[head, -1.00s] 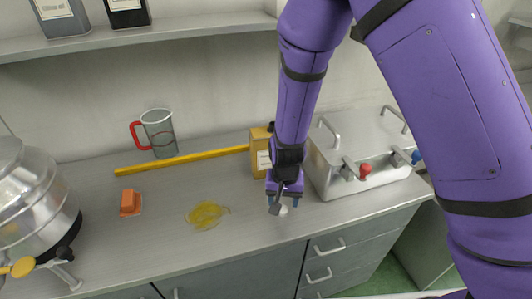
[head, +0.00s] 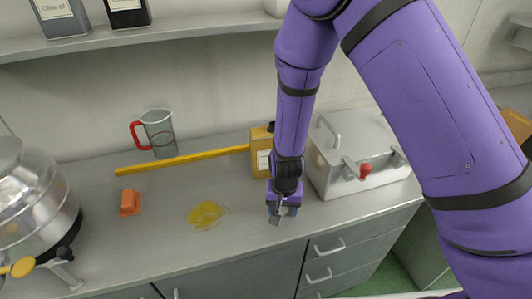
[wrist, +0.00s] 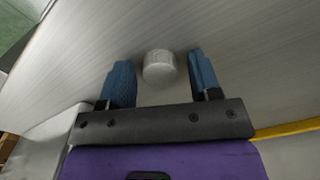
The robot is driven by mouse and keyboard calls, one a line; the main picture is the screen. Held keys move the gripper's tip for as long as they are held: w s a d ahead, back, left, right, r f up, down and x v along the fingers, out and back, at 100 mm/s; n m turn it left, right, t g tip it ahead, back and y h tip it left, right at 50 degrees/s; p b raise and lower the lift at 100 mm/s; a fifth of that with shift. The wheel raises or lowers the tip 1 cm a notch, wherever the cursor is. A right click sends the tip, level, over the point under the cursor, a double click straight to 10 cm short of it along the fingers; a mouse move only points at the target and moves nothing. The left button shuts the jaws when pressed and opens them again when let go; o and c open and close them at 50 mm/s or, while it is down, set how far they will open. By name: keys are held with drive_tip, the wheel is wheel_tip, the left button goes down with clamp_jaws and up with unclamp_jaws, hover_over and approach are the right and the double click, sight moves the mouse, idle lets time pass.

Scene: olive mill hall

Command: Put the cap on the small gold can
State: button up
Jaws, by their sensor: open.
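The small gold can (head: 261,160) stands on the counter beside my arm, with a pale label on its front. My arm covers its right part, and I cannot see its opening clearly. The cap (wrist: 159,66) is a small white-grey round piece on the counter; in the wrist view it sits between the two blue fingers, with a gap on each side. My gripper (head: 281,214) is open and low over the counter's front area, in front of the can. The gripper hides the cap in the head view.
A metal box (head: 355,165) with handles and a red knob stands close right of my gripper. The counter's front edge is near.

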drive_tip(key=shift+c, duration=0.5)
drive_tip(key=c, duration=0.7)
drive_tip(key=shift+r, duration=0.1)
drive_tip(key=shift+r, duration=2.9)
drive_tip(key=shift+r, duration=3)
drive_tip(key=shift+r, duration=0.1)
